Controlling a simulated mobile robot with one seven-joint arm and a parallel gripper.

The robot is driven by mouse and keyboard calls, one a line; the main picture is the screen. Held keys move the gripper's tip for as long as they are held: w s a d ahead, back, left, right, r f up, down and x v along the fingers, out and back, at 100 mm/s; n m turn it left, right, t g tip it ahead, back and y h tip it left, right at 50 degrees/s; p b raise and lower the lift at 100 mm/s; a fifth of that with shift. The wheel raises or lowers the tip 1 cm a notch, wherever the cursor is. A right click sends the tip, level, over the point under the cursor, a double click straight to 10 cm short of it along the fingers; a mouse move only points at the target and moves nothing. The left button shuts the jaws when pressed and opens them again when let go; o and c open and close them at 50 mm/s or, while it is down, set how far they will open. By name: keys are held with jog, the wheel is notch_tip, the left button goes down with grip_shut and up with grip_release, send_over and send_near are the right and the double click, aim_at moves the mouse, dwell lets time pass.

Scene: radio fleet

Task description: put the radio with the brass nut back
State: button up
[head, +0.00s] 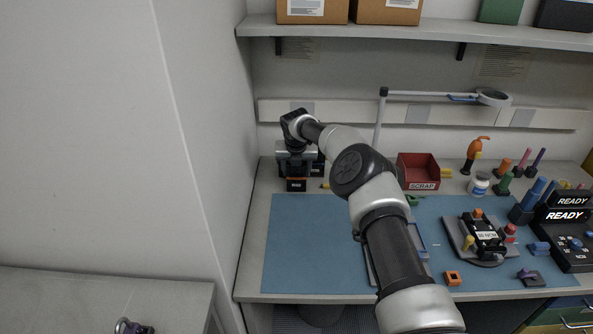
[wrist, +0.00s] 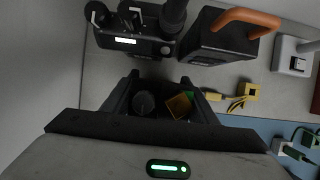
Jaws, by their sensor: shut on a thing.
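My gripper (head: 297,160) is at the back left of the bench and points down. In the wrist view my gripper (wrist: 158,88) is shut on a dark radio (wrist: 162,113). Its top shows a round black knob and a brass-coloured, angular piece with a bit of green beside it. In the head view a dark body with an orange band (head: 297,185) shows just below my gripper; it seems to be the held radio. Whether its underside touches anything is hidden.
Close by in the wrist view stand a dark radio with a lit white display (wrist: 125,42) and a dark box with an orange handle (wrist: 228,38). A red scrap bin (head: 418,170) is to the right. A fixture (head: 485,240) holds another dark unit. The blue mat (head: 310,250) is clear on the left.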

jog(key=o, duration=0.9)
jog(key=shift+f, duration=0.2)
jog(key=shift+c, duration=0.2)
jog(key=o, duration=0.4)
jog(key=shift+r, duration=0.1)
jog(key=shift+o, duration=0.2)
